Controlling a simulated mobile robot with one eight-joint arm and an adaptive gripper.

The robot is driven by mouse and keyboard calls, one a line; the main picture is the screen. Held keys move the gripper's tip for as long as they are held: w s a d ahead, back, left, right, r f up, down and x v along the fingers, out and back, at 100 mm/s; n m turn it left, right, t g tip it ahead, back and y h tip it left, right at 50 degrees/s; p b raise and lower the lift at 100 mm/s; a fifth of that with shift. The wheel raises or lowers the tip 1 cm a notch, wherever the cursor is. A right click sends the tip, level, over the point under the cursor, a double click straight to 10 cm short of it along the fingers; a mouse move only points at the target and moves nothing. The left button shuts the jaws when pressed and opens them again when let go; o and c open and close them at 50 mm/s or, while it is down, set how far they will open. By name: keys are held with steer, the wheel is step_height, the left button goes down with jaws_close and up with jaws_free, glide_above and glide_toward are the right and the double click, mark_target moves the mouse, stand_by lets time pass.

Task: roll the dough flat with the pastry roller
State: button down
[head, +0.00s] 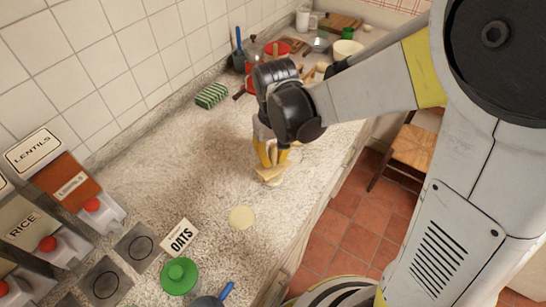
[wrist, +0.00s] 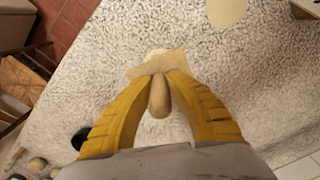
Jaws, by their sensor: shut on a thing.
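My gripper (head: 272,165) has yellow fingers and points down over the speckled counter. In the wrist view (wrist: 160,78) its fingers are closed on the rounded wooden handle of the pastry roller (wrist: 159,98). A flat tan part of the roller (wrist: 148,66) shows at the fingertips; it also shows low under the gripper in the head view (head: 268,176). A pale rounded edge peeks out just beyond it, too covered to tell what it is. A flat pale dough-like disc (head: 242,217) lies apart on the counter, also at the wrist view's top (wrist: 227,10).
An OATS card (head: 180,238) and a green-lidded jar (head: 180,276) stand near the disc. Dispensers (head: 65,195) line the left. A green striped sponge (head: 212,96) and several kitchen items lie at the back. The counter's right edge drops to a tiled floor with a chair (head: 414,148).

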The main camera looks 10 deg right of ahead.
steer(key=shift+f, duration=0.35)
steer(key=shift+r, duration=0.1)
